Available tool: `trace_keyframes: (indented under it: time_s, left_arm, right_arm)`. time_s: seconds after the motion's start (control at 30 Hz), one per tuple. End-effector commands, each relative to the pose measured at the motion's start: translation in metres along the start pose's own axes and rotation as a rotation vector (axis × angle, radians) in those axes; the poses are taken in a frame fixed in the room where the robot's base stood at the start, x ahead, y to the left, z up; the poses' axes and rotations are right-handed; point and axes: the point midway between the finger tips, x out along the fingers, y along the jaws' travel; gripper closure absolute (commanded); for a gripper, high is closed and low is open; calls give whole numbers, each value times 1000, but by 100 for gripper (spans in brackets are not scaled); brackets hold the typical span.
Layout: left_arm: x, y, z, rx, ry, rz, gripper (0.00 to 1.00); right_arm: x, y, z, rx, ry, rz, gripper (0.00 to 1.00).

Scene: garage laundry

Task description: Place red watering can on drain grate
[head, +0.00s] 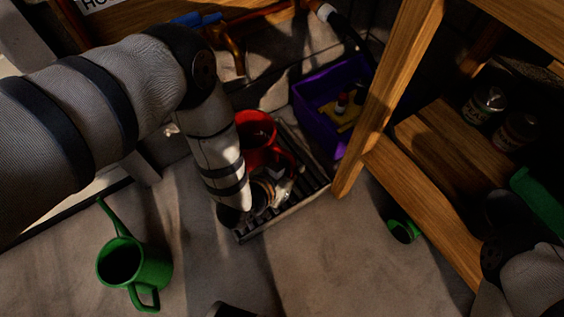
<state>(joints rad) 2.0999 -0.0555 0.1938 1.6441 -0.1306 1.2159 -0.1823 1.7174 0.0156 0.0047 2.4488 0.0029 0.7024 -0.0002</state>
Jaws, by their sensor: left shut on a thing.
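The red watering can (256,130) is over the dark slatted drain grate (313,172), toward its back left. My left gripper (272,188) reaches down over the grate and is shut on the can's near side. My forearm and gripper hide part of the can and the left part of the grate. I cannot tell whether the can's base touches the slats. My right arm shows at the bottom right, but its gripper is not in view.
A green watering can (135,262) stands on the floor at the lower left. A purple bin (331,97) with small items is just behind the grate's right side. A wooden shelf unit (392,95) stands close on the right. A small green cup (404,231) lies on the floor beside it.

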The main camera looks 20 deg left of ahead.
Motion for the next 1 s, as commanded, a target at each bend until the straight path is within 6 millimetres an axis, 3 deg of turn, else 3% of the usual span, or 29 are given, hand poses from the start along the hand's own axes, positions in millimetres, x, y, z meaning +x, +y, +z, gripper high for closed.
trace_keyframes:
  time_s: [0.1, 0.2, 0.43, 0.57, 0.9, 0.93, 1.0]
  left_arm:
    - [36, -23, 17, -1, -5, -2, 100]
    - [54, -34, 22, 0, -3, -1, 100]
    - [75, -48, 28, 0, 1, -1, 100]
    - [88, -49, 52, -1, -3, 0, 100]
    - [90, -49, 52, 0, 1, 0, 100]
    - [90, -49, 53, 0, 0, 0, 85]
    - [89, -49, 52, 0, 0, 0, 70]
  right_arm:
    - [20, 1, -7, -5, -46, 3, 60]
    - [27, 2, -8, -7, -67, 4, 60]
    - [36, 2, -10, -10, -94, 6, 60]
    - [44, 2, -15, -13, -109, 6, 60]
    - [44, 1, -15, -14, -109, 6, 60]
    - [44, 1, -16, -14, -109, 6, 60]
    - [44, 1, -15, -14, -108, 6, 60]
